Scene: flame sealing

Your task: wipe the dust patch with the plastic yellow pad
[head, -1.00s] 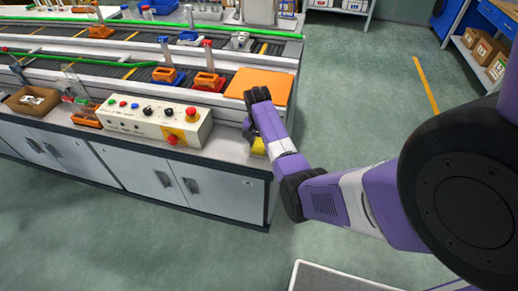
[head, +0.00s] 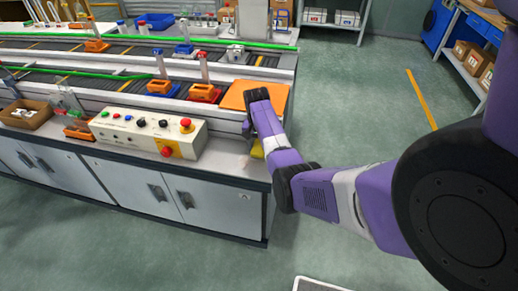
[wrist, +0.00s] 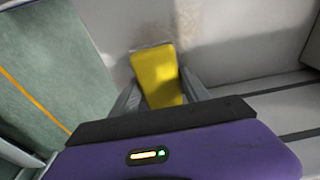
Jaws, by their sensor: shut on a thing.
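The yellow pad (wrist: 158,75) is held between the grey fingers of my gripper (wrist: 162,92), which is shut on it, in the wrist view. In the head view the pad (head: 257,149) shows as a small yellow piece beside my purple arm, over the right end of the grey counter. The dust patch (wrist: 124,72) is a faint brownish smudge on the pale counter around the pad's far end; part of it is hidden by the pad. In the head view the dust patch (head: 243,164) is only faintly seen. I cannot tell whether the pad touches the counter.
An orange board (head: 236,96) lies just behind the pad on the conveyor end. A control box (head: 148,133) with buttons stands to the left on the counter (head: 225,163). The counter's right end drops to the green floor, which is open on the right.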

